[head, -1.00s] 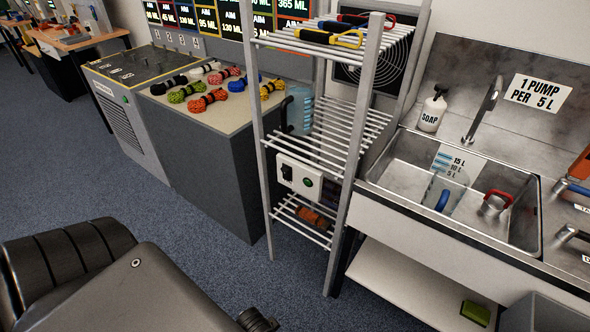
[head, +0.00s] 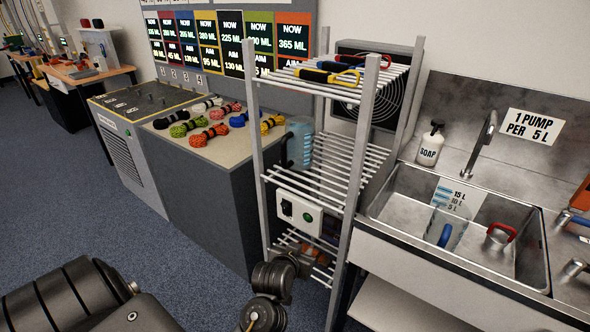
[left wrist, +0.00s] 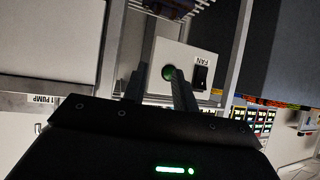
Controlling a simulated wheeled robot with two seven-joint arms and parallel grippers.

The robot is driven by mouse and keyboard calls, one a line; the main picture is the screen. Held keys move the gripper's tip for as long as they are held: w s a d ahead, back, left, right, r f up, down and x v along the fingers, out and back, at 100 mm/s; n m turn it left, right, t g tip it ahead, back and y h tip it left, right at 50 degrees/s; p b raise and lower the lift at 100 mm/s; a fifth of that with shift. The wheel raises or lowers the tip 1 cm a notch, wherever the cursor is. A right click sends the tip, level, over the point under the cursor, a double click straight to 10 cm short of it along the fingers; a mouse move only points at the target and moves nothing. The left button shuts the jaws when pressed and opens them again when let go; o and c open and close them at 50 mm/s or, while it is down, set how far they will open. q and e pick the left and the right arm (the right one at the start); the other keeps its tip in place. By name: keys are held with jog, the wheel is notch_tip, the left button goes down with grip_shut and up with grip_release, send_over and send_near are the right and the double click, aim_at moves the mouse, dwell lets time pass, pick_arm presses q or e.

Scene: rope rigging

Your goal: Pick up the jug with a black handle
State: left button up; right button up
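The jug with a black handle (head: 301,142) is clear with a bluish tint and stands on the middle shelf of the metal rack. Its black handle (head: 285,150) faces left in the head view. In the left wrist view my left gripper (left wrist: 160,76) has two fingers apart with nothing between them, pointing toward the white fan switch box (left wrist: 178,68). In the head view my left arm reaches up from below to the rack's lower part, below the jug; the gripper is hard to make out there. My right gripper is not in view.
The rack's posts (head: 350,190) and wire shelves (head: 345,165) surround the jug. Coloured rope coils (head: 210,135) lie on the counter to the left.

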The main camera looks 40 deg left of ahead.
pick_arm(q)
jog(key=w+a+r+n+t+y, duration=0.2)
jog(key=w+a+r+n+y, duration=0.3)
jog(key=w+a+r+y, duration=0.4)
jog(key=n+g+y, duration=0.3)
jog(key=n+g, duration=0.1)
send_near(285, 152)
jog(key=x, duration=0.5)
jog(key=shift+s+a+r, duration=0.1)
jog(key=shift+s+r, duration=0.05)
jog(key=shift+s, duration=0.05)
jog(key=shift+w+a, duration=0.2)
jog(key=shift+a, duration=0.2)
jog(key=p+x, duration=0.1)
jog(key=x, duration=0.4)
jog(key=shift+w, duration=0.25)
jog(key=shift+c, duration=0.7)
grip_shut()
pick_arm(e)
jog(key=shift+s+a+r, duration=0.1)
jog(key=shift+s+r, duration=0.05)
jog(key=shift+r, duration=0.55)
